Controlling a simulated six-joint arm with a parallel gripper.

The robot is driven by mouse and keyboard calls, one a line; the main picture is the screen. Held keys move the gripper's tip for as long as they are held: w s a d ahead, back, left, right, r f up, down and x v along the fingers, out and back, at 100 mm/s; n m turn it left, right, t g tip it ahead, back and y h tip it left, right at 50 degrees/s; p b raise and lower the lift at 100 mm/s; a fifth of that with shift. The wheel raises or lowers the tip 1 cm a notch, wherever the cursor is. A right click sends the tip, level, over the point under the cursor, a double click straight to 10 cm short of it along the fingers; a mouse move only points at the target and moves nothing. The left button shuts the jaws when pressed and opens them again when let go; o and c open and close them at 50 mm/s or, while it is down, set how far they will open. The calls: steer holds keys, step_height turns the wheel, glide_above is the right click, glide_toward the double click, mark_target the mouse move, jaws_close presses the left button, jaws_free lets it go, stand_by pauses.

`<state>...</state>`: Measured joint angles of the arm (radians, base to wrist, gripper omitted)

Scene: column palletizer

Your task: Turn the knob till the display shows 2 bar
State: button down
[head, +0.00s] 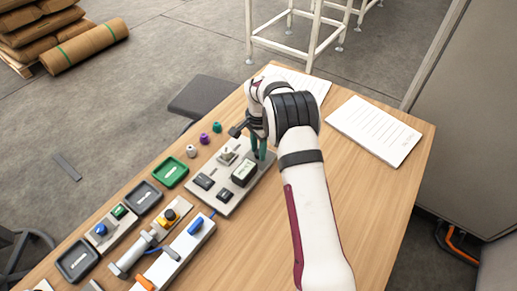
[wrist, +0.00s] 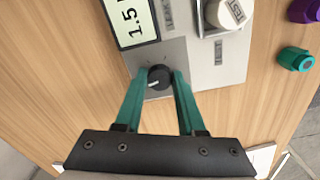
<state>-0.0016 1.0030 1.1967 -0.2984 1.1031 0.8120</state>
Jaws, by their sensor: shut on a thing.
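The knob (wrist: 160,77) is black and round with a white pointer mark. It sits on a grey panel (wrist: 205,65), which also shows on the table in the head view (head: 233,197). My gripper (wrist: 161,75) is shut on the knob, with one green finger on each side of it. In the head view my gripper (head: 260,152) is at the panel's far right corner, and the knob is hidden there. The display (wrist: 131,20) reads "1.5" with a cut-off unit beside it; in the head view the display (head: 243,172) is too small to read.
Trays and other control units fill the table's left part. Paper sheets (head: 375,130) lie at the right.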

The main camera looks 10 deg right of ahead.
mark_target(258, 152)
stand_by(0.4)
steer(key=c, duration=0.5)
jaws_free()
step_height(258, 152, up, 16)
steer(key=shift+f, duration=0.15)
